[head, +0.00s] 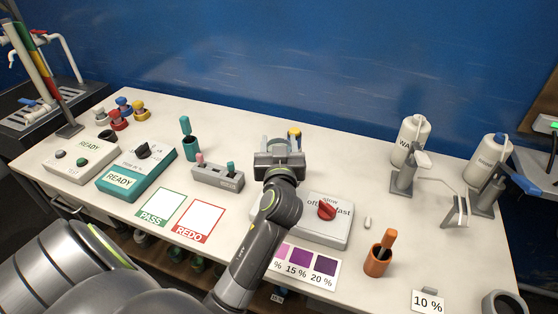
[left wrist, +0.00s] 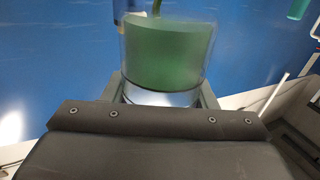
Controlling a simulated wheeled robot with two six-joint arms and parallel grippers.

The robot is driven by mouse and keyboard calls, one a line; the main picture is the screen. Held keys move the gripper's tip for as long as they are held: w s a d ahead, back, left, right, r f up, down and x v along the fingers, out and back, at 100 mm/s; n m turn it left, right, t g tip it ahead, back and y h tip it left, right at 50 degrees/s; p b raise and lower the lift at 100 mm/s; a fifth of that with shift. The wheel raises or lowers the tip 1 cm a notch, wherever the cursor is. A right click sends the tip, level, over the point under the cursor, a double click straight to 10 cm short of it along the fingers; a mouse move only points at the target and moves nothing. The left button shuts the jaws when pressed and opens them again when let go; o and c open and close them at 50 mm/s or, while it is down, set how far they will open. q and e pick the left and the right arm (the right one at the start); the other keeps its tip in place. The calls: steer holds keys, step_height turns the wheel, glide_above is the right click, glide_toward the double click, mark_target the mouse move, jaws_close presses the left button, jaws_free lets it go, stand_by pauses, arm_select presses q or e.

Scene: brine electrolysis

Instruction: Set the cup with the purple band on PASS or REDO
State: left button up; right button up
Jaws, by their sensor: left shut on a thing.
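My left gripper (head: 283,146) is over the back middle of the table, shut on a clear cup (left wrist: 165,55). In the left wrist view the cup looks green inside and clear at its base, between the two fingers. No purple band shows on it, and in the head view my gripper mostly hides it. The green-edged PASS card (head: 161,204) and the red-edged REDO card (head: 199,219) lie side by side at the front left of the table, both bare. My right gripper is not in view.
A grey rack (head: 218,178), a teal READY device (head: 137,172) and a white box with a red knob (head: 318,221) stand around the cards and arm. A purple colour strip (head: 304,266) lies in front. Bottles (head: 412,138) stand at right.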

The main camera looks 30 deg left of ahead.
arm_select(q)
step_height(320, 180, up, 6)
steer(key=s+d+r+m+t+h, duration=0.1)
steer(key=d+r+m+t+h, duration=0.1)
steer(key=d+m+h, duration=0.4)
steer(key=s+d+r+m+t+h, duration=0.1)
steer(key=d+r+h, duration=0.1)
steer(key=d+h, duration=0.45)
steer(key=w+a+f+n+g+y, duration=0.1)
steer(key=a+f+n+y, duration=0.1)
steer(key=a+y, duration=0.4)
steer(key=w+a+f+n+g+y, duration=0.1)
steer(key=a+f+n+g+y, duration=0.1)
steer(key=a+n+y, duration=0.3)
steer(key=shift+a+y, duration=0.75)
step_height(320, 180, down, 13)
steer(key=shift+f, duration=0.1)
steer(key=shift+f+b, duration=0.45)
steer(key=shift+f, duration=1.7)
